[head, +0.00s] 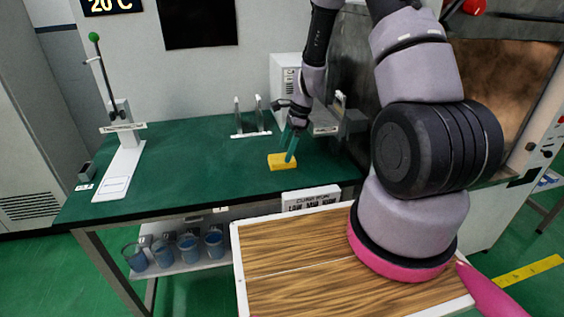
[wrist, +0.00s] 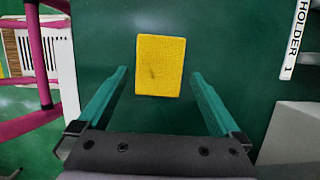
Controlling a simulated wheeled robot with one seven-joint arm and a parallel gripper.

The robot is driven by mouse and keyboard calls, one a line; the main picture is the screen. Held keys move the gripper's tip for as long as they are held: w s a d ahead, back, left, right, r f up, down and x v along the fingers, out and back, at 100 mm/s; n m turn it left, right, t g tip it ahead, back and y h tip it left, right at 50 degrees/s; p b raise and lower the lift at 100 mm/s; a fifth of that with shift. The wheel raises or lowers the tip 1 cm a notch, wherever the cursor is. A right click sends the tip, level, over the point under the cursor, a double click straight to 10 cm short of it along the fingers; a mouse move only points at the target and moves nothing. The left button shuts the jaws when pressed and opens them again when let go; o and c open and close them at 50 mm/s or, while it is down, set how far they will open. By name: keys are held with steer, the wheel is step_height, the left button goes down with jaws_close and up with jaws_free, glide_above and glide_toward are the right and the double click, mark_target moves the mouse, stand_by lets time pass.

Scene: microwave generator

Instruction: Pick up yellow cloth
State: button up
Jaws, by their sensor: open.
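The yellow cloth (head: 281,162) is a small folded rectangle lying on the green tabletop (head: 215,165), near its front edge. In the wrist view the cloth (wrist: 160,66) lies flat, just beyond and between the fingertips. My gripper (head: 291,146) is over the cloth, with its teal fingers pointing down. In the wrist view my gripper (wrist: 158,74) is open and empty, one finger on each side of the cloth with a gap. The head view does not show clearly how high the fingertips are above the table.
A white holder with two uprights (head: 250,133) stands behind the cloth. A white box (head: 288,80) is at the back. A lever stand (head: 118,150) is at the left. A label reading HOLDER 1 (wrist: 295,38) lies to the right. The table's middle left is clear.

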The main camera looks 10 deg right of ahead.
mark_target(283, 158)
steer(key=shift+x, duration=1.6)
steer(key=shift+a+f, duration=0.1)
steer(key=shift+f, duration=0.1)
steer(key=c, duration=1.1)
steer(key=shift+o, duration=0.2)
steer(key=shift+r, duration=0.15)
step_height(283, 158, up, 10)
